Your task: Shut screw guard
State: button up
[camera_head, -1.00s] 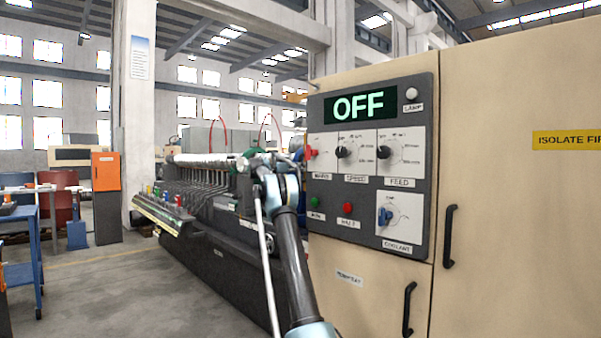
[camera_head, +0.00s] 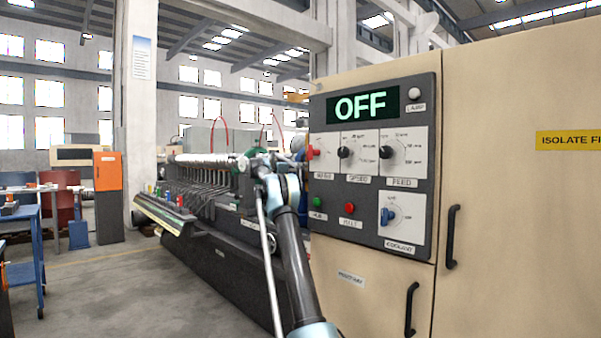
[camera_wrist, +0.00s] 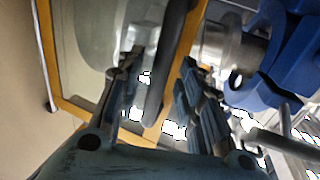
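The screw guard (camera_wrist: 67,60) shows in the wrist view as a clear panel in an orange-yellow frame. A dark bar (camera_wrist: 168,70), which looks like its handle, crosses the view between my fingers. My gripper (camera_wrist: 160,68) is open, with one finger on each side of the bar; I cannot tell whether either touches it. In the head view my arm reaches toward the machine (camera_head: 222,262), left of the control cabinet. My fingers and the guard cannot be made out there.
The beige control cabinet (camera_head: 510,230) fills the right of the head view; its display (camera_head: 362,106) reads OFF. In the wrist view a blue part (camera_wrist: 285,55) and a metal cylinder (camera_wrist: 222,45) lie close right of my fingers. Open floor (camera_head: 110,285) lies left of the machine.

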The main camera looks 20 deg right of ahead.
jog(key=v, duration=1.1)
jog(key=shift+a, duration=0.2)
